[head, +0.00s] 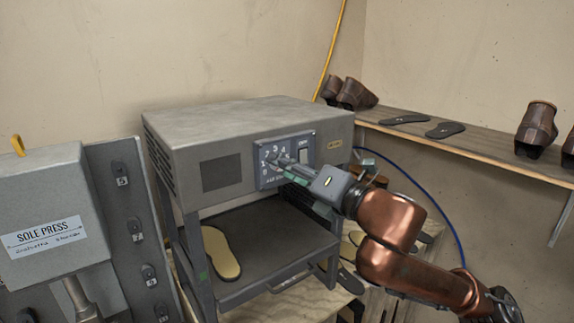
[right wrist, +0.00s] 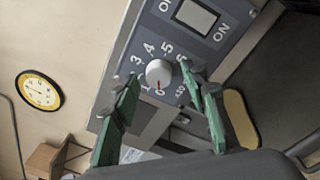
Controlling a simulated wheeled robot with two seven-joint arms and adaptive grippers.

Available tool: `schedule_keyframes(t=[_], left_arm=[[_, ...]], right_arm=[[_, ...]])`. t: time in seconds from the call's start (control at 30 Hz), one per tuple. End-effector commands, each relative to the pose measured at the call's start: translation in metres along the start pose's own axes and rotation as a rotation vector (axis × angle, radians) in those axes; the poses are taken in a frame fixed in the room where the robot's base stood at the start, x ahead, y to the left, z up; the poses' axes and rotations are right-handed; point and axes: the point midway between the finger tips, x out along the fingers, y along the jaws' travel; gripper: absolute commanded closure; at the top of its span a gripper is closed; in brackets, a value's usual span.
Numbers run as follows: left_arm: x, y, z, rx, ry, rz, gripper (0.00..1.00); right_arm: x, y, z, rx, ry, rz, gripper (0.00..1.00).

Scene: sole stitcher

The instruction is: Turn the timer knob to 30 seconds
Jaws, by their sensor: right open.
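The timer knob (right wrist: 158,72) is a round white dial on a blue-grey control panel (right wrist: 186,47), seen in the right wrist view. Its red pointer mark is at the 0, with 1 to 5 printed around it. In the head view the panel (head: 265,148) is on the front of a grey machine, and my gripper covers the knob. My right gripper (right wrist: 160,80) is open, with its green fingers on either side of the knob. I cannot tell whether they touch it. My right gripper also shows in the head view (head: 276,163). My left gripper is out of view.
A rocker switch (right wrist: 195,16) marked ON sits beside the knob. Below the panel, a tan sole (head: 221,254) lies on the machine's dark tray (head: 262,237). The sole press (head: 55,215) stands at the left. A shelf (head: 478,142) with shoes runs along the right wall.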

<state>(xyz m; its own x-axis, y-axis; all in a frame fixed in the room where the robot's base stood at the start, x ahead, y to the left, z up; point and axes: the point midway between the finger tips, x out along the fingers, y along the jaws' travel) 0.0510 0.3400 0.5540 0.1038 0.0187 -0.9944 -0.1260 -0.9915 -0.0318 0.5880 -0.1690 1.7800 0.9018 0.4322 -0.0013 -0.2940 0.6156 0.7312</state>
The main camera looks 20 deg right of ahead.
Motion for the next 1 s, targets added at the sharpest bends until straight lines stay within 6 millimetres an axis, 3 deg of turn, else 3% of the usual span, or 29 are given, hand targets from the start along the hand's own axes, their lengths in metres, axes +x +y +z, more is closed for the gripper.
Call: schedule_keyframes(t=[0.2, 0.8, 1.0], left_arm=[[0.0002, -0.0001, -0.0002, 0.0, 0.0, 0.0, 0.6], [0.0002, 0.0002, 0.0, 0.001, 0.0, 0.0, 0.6], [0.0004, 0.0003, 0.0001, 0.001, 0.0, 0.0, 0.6]], right_arm=[[0.0004, -0.0002, -0.0001, 0.0, -0.001, 0.0, 0.59], [0.0001, -0.0006, 0.0001, 0.001, -0.001, -0.001, 1.0], [0.0002, -0.0008, -0.0001, 0.011, -0.001, 0.0, 1.0]])
